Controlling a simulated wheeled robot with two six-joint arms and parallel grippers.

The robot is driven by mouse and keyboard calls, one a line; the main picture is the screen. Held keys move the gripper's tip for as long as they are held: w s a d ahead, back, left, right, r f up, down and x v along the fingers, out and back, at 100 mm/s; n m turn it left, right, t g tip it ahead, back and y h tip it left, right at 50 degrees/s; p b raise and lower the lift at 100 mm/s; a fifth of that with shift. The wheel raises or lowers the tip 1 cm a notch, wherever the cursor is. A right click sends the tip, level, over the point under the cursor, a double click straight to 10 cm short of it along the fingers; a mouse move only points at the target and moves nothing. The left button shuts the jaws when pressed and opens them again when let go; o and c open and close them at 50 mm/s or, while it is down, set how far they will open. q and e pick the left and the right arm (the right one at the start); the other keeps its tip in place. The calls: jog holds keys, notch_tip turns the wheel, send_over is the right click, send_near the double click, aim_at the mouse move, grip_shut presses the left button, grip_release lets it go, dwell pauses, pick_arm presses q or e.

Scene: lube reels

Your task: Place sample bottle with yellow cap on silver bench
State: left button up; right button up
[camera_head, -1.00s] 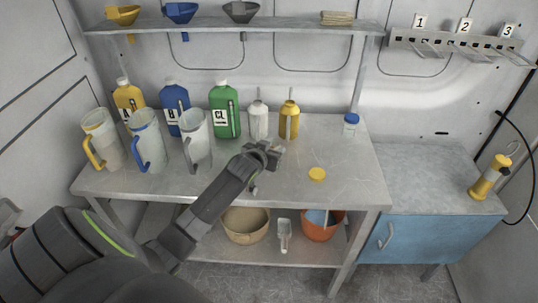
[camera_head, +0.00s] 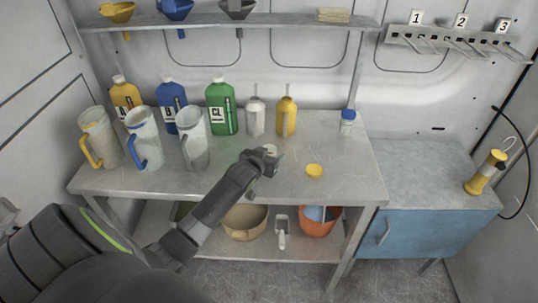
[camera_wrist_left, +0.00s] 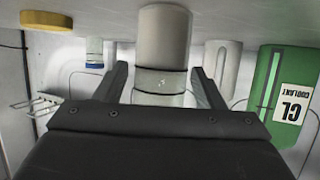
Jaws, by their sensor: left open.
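A yellow cap (camera_head: 315,171) lies flat on the grey metal bench (camera_head: 345,190); no bottle shows under it. It also shows in the left wrist view (camera_wrist_left: 45,20), which is upside down. A pale bottle or jar (camera_wrist_left: 162,40) with a grey band and a clear end stands between the fingers of my left gripper (camera_wrist_left: 160,90). In the head view my left gripper (camera_head: 266,156) is low over the bench and largely hides this bottle. The fingers are open on either side of it, with no clear contact. My right gripper is not in view.
Three jugs (camera_head: 147,140), several large bottles (camera_head: 222,108) and two oil cans (camera_head: 286,117) stand along the left and back. A blue-capped bottle (camera_head: 347,122) stands at the back right. The bench's right front is clear. A blue cabinet (camera_head: 425,232) adjoins it.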

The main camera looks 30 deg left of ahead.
pick_arm(q)
jog(key=shift+r, duration=0.2)
jog(key=shift+s+r, duration=0.1)
jog(key=shift+s, duration=0.5)
jog(key=b+v, duration=0.1)
jog(key=v, duration=0.9)
jog(key=shift+s+d+r, duration=0.15)
jog(key=shift+s+r, duration=0.05)
jog(key=shift+s, duration=0.15)
